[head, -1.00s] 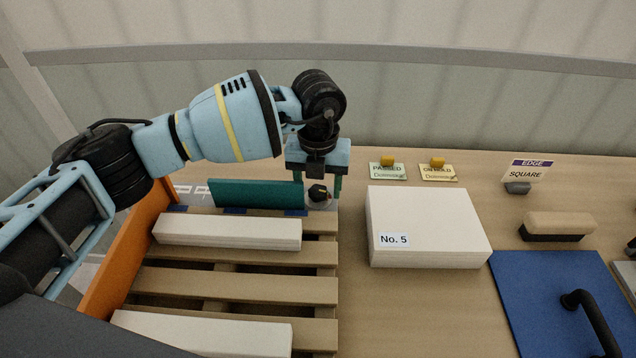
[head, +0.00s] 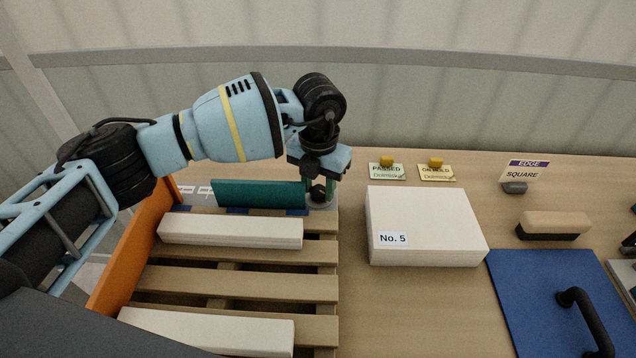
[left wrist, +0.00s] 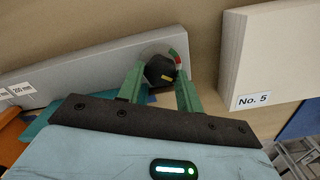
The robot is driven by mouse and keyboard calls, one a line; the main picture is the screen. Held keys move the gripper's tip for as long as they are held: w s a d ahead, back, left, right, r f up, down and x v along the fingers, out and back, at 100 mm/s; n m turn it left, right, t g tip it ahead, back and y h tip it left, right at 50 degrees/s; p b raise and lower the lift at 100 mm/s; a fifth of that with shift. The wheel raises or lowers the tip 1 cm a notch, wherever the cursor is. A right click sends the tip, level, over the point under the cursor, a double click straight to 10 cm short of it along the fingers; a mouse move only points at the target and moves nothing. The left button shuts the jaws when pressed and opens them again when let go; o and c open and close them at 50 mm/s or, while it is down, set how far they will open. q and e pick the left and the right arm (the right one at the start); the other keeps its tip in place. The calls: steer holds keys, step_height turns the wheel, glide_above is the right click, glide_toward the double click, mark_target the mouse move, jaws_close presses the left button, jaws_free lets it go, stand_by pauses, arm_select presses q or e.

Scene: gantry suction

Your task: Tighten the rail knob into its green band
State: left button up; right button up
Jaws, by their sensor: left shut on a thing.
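The rail knob (left wrist: 160,69) is black with a yellow pointer mark, on a grey rail (left wrist: 100,68) in the left wrist view. Beside it is a dial arc with a red part and a green band (left wrist: 173,52). The pointer lies toward the right, near the red part; I cannot tell that it is in the green. My left gripper (left wrist: 161,80) is shut on the knob, with a green finger on each side. In the head view the knob (head: 318,193) is partly hidden by the left gripper (head: 320,190). My right gripper is not in view.
A teal fence (head: 258,194) runs left of the knob behind the wooden pallet (head: 240,288), which has an orange side (head: 135,245). A white stack marked No. 5 (head: 425,220) stands to the right. A blue board (head: 540,290) with a black handle lies front right.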

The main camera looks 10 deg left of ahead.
mark_target(319, 190)
arm_select(q)
steer(key=shift+m, duration=0.5)
steer(key=o, duration=1)
steer(key=shift+r, duration=3.95)
